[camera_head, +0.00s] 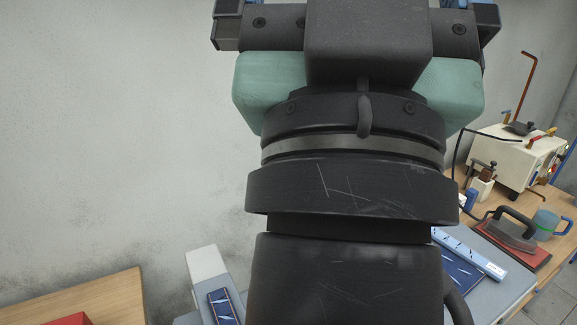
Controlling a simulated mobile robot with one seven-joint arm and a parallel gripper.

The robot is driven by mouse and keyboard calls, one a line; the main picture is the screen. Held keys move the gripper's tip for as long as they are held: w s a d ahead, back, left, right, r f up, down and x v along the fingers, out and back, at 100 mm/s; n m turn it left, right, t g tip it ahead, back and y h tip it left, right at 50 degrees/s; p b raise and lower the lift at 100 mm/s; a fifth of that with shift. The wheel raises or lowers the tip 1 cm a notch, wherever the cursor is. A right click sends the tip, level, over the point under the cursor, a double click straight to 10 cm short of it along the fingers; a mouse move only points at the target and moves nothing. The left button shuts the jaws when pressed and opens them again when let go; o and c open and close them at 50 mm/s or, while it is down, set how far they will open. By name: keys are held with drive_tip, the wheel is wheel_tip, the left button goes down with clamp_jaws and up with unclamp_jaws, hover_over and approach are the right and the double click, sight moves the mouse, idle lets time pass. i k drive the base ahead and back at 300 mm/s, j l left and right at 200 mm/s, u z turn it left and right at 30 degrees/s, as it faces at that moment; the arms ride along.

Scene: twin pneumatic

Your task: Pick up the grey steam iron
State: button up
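The grey steam iron (512,229) is at the right of the head view, with a dark handle on top and a reddish-brown edge beneath it. It rests on or just above the bench at the right. My gripper (357,10) is at the top middle, well to the left of the iron in the picture. Its two finger bases are wide apart, and the fingertips are cut off by the top edge. Nothing shows held in it. My arm hides the middle of the view and part of the bench.
A blue-grey mug (546,223) stands right beside the iron. Behind are a white box-like machine (515,155), a small white bottle (482,182) and a dark cable. A blue panel (459,272) lies on the grey bench (508,280). A wooden table (110,300) is lower left.

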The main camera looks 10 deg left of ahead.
sight(507, 232)
drive_tip(key=i+l+z, duration=0.2)
drive_tip(key=i+l, duration=0.35)
drive_tip(key=l, duration=0.2)
drive_tip(key=i+l+z, duration=0.15)
drive_tip(key=i+l, duration=0.45)
drive_tip(key=i+l+z, duration=0.2)
drive_tip(key=i+l, duration=0.45)
drive_tip(key=i+l+z, duration=0.2)
drive_tip(key=i+l, duration=0.3)
drive_tip(key=i, duration=0.15)
